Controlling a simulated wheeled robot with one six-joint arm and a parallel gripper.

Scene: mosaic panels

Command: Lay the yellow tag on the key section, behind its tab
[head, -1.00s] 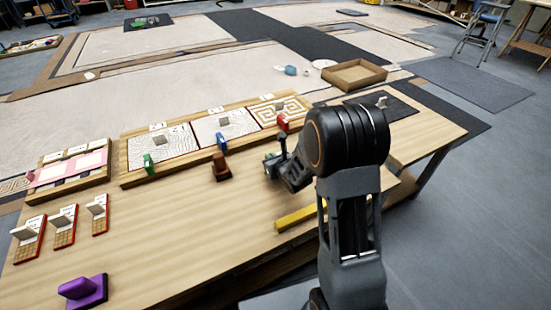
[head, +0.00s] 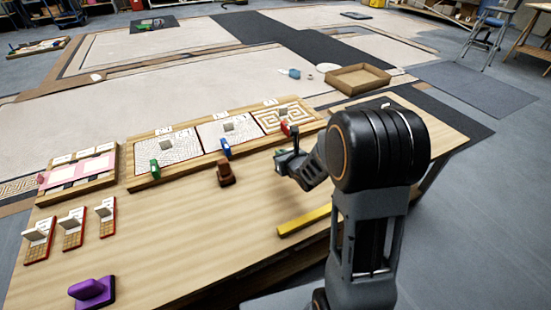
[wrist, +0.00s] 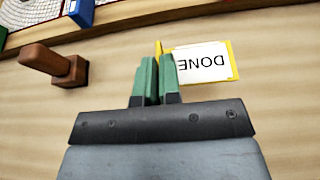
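The yellow tag (wrist: 203,62) is a white card reading DONE, upside down in the wrist view, with yellow edges. My gripper (wrist: 158,62) has its green fingers close together on a thin yellow upright part at the tag's left side. In the head view my gripper (head: 284,155) is over the table, in front of the right-hand panel; the tag is hardly visible there. The key section (head: 272,117), with a brown-and-white meander pattern, is the rightmost of three panels. A red tab (head: 286,128) stands at its front edge, partly near my gripper in that view.
A brown handled block (head: 226,174) stands left of my gripper. Blue (head: 225,147) and green (head: 155,168) tabs front the other panels. A yellow bar (head: 304,219) lies near the table's front edge. Bare tabletop lies at front centre.

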